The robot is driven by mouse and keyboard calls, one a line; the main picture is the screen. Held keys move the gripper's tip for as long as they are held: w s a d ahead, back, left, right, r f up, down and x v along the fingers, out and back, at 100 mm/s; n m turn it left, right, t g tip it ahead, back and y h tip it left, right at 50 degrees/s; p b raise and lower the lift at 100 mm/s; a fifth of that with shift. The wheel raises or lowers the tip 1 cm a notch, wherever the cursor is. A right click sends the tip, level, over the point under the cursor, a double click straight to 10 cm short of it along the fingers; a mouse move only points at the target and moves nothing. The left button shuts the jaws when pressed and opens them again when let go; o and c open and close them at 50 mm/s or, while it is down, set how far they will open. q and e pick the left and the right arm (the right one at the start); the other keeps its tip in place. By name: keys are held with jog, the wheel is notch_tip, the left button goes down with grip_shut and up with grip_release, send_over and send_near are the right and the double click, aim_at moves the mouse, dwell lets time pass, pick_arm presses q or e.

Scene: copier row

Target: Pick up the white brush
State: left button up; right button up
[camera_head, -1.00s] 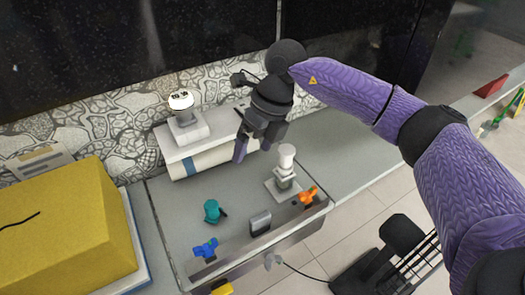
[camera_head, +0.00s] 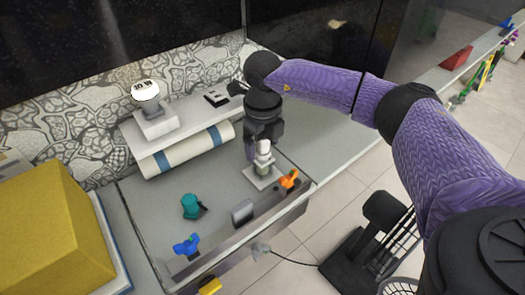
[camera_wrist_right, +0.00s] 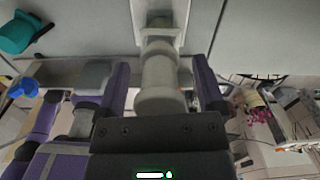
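The white brush (camera_head: 263,158) appears to be the pale, round-topped piece standing upright on a square base in the tray, partly hidden by my right gripper. My right gripper (camera_head: 257,150) is above it, pointing down. In the right wrist view the brush (camera_wrist_right: 158,76) stands between the two fingers (camera_wrist_right: 162,92), with a gap visible on each side, so the gripper is open around it. My left gripper is not in view.
The grey tray (camera_head: 150,215) also holds a teal item (camera_head: 191,206), a blue item (camera_head: 187,245), a grey block (camera_head: 243,212) and an orange item (camera_head: 289,180). A white shelf (camera_head: 190,112) stands behind, over a banded roll (camera_head: 185,152). A yellow box (camera_head: 50,235) is at left.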

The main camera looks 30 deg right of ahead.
grip_shut()
